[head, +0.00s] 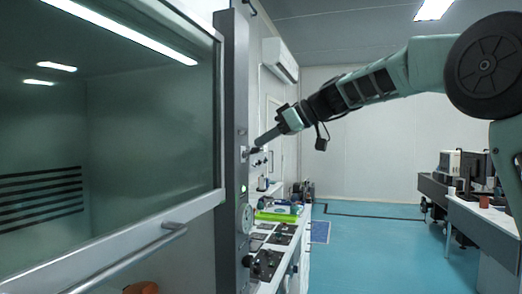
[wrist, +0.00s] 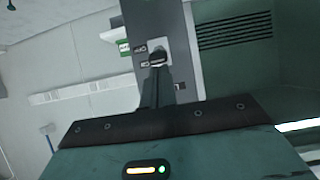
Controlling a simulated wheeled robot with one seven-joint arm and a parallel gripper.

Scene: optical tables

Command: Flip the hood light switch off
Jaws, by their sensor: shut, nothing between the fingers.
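The hood's grey side post (head: 234,110) stands right of the large glass sash in the head view. The light switch (wrist: 155,48) shows in the wrist view as a pale plate on the post (wrist: 185,45), with small dark labels at its left. My gripper (head: 257,144) reaches in from the right, its fingers shut and pointing at the post near the switch plate. In the wrist view my narrow dark fingers (wrist: 157,66) end over the lower part of the plate. They hide part of it, so the lever's position and any contact cannot be told.
The hood's glass sash (head: 110,130) and its handle bar (head: 130,258) fill the left. A bench (head: 265,285) with small instruments and a green item (head: 277,217) lies below my gripper. Another desk (head: 485,215) stands at the right. Blue floor (head: 365,250) between is clear.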

